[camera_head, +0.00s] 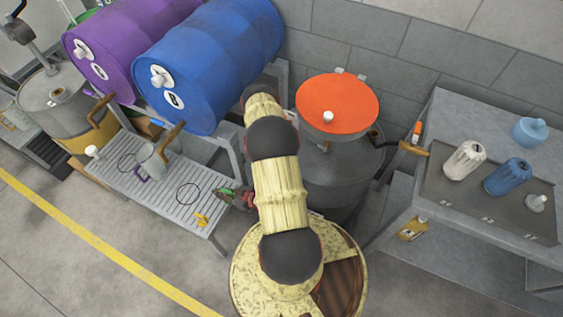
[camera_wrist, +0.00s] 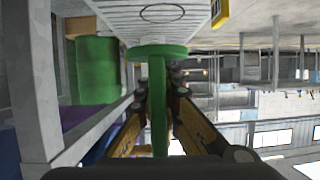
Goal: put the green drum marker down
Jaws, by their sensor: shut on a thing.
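The green drum marker (camera_wrist: 157,51) shows in the wrist view as a green disc on a straight green stem. The stem runs back between the fingers of my gripper (camera_wrist: 160,88), which is shut on it. In the head view my gripper (camera_head: 245,198) is at the right end of the slatted grey shelf (camera_head: 140,192), with a bit of the green marker (camera_head: 224,193) showing at its left. A thin black ring (camera_head: 188,194) lies on the shelf just left of it, and also shows in the wrist view (camera_wrist: 162,13). I cannot tell whether the marker touches the shelf.
A yellow marker (camera_head: 202,220) lies near the shelf's front edge. Blue (camera_head: 210,60) and purple (camera_head: 125,45) drums lie above. A green drum (camera_wrist: 97,70) shows in the wrist view.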

